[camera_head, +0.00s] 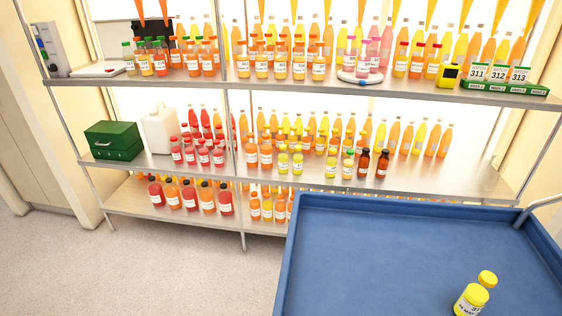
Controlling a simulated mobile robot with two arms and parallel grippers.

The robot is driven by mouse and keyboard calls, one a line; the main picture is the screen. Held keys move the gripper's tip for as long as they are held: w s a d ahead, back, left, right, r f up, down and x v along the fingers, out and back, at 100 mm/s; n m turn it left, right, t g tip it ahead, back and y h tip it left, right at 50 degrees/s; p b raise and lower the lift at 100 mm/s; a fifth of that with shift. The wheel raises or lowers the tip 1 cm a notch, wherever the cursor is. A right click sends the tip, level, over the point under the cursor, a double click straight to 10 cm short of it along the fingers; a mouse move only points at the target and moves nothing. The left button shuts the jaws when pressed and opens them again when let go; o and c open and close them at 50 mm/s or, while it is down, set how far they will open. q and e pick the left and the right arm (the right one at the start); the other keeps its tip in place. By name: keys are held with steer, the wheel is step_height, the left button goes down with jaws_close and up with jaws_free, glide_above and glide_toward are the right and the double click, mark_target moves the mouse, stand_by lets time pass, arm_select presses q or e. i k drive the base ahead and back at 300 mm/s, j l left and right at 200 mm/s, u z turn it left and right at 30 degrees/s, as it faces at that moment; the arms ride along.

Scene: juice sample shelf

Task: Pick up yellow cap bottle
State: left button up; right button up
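A small bottle with a yellow cap (487,279), a yellow body and a white label (468,303) stands in the blue cart tray (400,256), near its right front at the bottom edge of the picture. Its lower end is close to the picture's edge. More small yellow bottles with yellow caps (283,162) stand on the middle shelf, and another (331,165) stands farther right on it. Neither of my grippers is in view, and nothing is seen touching any bottle.
A metal shelf rack (250,82) holds many juice bottles behind the cart. A green box (113,141) and a white jug (160,130) stand on its middle shelf. The tray has raised rims and is otherwise empty. Open floor (120,270) lies left of the cart.

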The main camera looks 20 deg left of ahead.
mark_target(283, 156)
steer(key=i+j+z, duration=0.1)
steer(key=j+z, duration=0.15)
steer(key=j, duration=0.8)
steer(key=j+z, duration=0.25)
steer(key=j, duration=0.8)
steer(key=i+j+z, duration=0.3)
steer(key=j, duration=0.35)
steer(key=i+j+z, duration=0.35)
steer(key=j, duration=0.4)
